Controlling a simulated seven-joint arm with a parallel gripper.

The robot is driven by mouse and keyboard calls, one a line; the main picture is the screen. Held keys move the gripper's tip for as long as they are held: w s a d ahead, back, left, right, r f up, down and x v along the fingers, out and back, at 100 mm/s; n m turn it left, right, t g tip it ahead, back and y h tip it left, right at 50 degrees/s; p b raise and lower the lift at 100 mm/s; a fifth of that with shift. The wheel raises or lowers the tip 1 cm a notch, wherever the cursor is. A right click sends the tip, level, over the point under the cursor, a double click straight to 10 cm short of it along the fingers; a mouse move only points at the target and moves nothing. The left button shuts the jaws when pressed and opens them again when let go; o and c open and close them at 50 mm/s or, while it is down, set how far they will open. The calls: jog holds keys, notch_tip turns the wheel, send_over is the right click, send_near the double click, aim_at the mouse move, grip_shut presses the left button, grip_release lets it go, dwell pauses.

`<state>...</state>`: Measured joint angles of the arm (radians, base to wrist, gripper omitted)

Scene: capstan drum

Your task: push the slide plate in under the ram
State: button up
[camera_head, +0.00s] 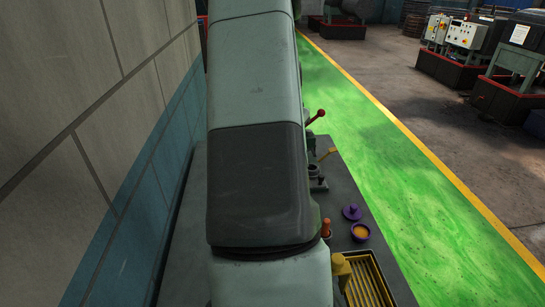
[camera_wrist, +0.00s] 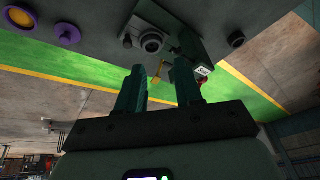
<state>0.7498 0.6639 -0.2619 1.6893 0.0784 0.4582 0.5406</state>
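My gripper (camera_wrist: 158,82) shows in the wrist view with its two dark green fingers apart and nothing between them. In the head view my arm hides it. Beyond the fingertips in the wrist view is a small machine with a grey round cup-like part (camera_wrist: 151,43) and a dark green block (camera_wrist: 194,46) beside it. In the head view this machine (camera_head: 315,176) shows partly at the right edge of my arm. I cannot tell which part is the slide plate or the ram. A yellow handle (camera_wrist: 156,72) shows between the fingers, farther off.
On the grey bench (camera_head: 385,255) are a purple lid-like piece (camera_head: 351,212), a purple bowl with orange inside (camera_head: 360,232), an orange-brown knob (camera_head: 326,229) and a yellow slatted tray (camera_head: 367,280). A red-tipped lever (camera_head: 316,117) stands farther back. A wall (camera_head: 85,120) runs along the left.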

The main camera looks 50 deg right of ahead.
jog(key=g, duration=0.1)
send_near(321, 175)
jog(key=shift+h, duration=0.3)
jog(key=x, duration=0.8)
jog(key=shift+a+f, duration=0.1)
jog(key=shift+f, duration=0.2)
jog(key=shift+s, duration=0.1)
grip_shut()
